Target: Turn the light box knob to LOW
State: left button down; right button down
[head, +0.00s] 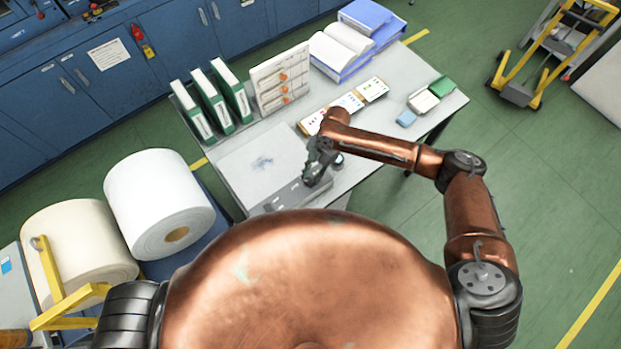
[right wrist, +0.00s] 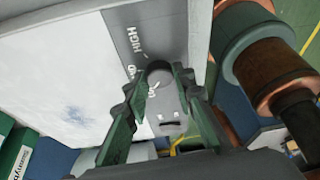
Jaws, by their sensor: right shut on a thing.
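The light box (head: 255,160) lies on the grey table, a flat white panel with a grey control strip along its near edge. Its panel (right wrist: 60,90) fills the left of the right wrist view. The round dark knob (right wrist: 158,69) sits on the grey strip, between the fingertips. The word HIGH is printed above and left of it; another label beside the knob is partly hidden by a finger. My right gripper (head: 316,168) is shut on the knob; its green fingers (right wrist: 160,78) flank it. The knob's pointer direction is unclear. My left gripper is not in view.
Green binders (head: 215,98) and an upright board (head: 281,78) stand behind the light box. Large rolls (head: 158,203) stand at the left.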

jog(key=shift+a+n+h+b, duration=0.1)
jog(key=shift+n+h+b, duration=0.25)
jog(key=shift+n, duration=0.45)
jog(key=shift+g, duration=0.3)
jog(key=c, duration=1.6)
grip_release()
jog(key=shift+w+r, duration=0.1)
jog(key=shift+r, duration=0.1)
jog(key=v, duration=1.1)
jog(key=shift+r, duration=0.25)
